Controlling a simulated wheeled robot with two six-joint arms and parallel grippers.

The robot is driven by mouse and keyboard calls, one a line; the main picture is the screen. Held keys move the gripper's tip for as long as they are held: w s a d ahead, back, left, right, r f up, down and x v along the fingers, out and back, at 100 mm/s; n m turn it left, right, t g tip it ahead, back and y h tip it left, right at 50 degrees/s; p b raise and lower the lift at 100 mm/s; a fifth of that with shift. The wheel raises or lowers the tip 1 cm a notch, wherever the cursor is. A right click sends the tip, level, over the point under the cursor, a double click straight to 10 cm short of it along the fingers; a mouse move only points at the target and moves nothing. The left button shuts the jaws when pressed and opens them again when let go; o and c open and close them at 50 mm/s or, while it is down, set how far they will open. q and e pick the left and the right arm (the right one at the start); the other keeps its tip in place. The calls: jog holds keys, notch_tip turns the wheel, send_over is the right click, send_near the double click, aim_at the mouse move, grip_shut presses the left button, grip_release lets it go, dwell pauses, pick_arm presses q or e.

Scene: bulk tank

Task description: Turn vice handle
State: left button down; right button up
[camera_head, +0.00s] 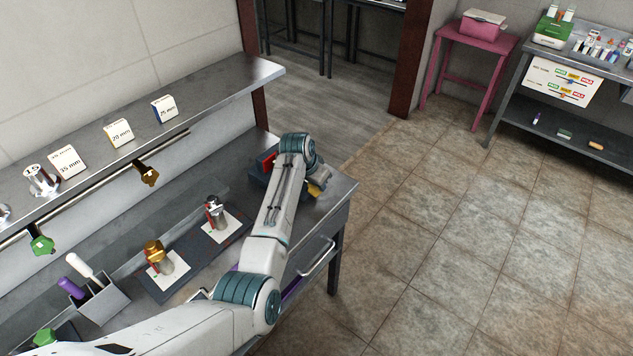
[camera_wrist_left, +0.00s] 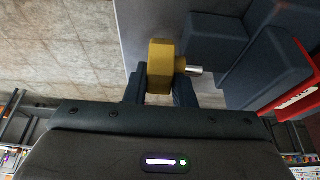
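The vice (camera_head: 262,183) is a dark blue-grey block at the right end of the workbench, with a red part on top. In the left wrist view its dark body (camera_wrist_left: 262,68) and red part fill the right side. Its yellow handle (camera_head: 314,189) faces the bench's right end. In the wrist view the handle (camera_wrist_left: 160,62) sits on a short silver shaft. My left gripper (camera_wrist_left: 160,88) has a dark finger on each side of the handle and appears shut on it. In the head view my left arm hides part of the vice and most of the gripper. My right gripper is not in view.
Two metal pieces, one gold-coloured (camera_head: 157,257) and one silver (camera_head: 214,213), stand on white cards on a dark mat left of my arm. A shelf (camera_head: 205,95) with size-labelled blocks runs above. Floor right of the bench is clear.

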pick_arm(q)
jog(key=shift+r+g, duration=0.1)
jog(key=shift+g, duration=0.2)
jog(key=shift+w+d+g+y+p, duration=0.1)
jog(key=shift+w+g+y+p, duration=0.05)
jog(key=shift+g+y+p, duration=0.3)
jog(key=shift+w+d+g+y+b, duration=0.1)
jog(key=shift+w+g+y+b, duration=0.05)
jog(key=shift+g+y+b, duration=0.35)
jog(key=g+y+b, duration=0.1)
jog(key=b, duration=0.3)
jog(key=f+g+y+b, duration=0.1)
jog(key=g+b, duration=0.1)
jog(key=b, duration=0.2)
jog(key=shift+w+d, duration=0.1)
jog(key=shift+w, duration=0.1)
jog(key=shift+r+b, duration=0.1)
jog(key=shift+b, duration=0.8)
jog(key=shift+r+y+b, duration=0.15)
jog(key=shift+y+b, duration=0.1)
jog(key=shift+b, duration=0.15)
jog(key=shift+g, duration=0.25)
jog(key=c, duration=1.2)
grip_release()
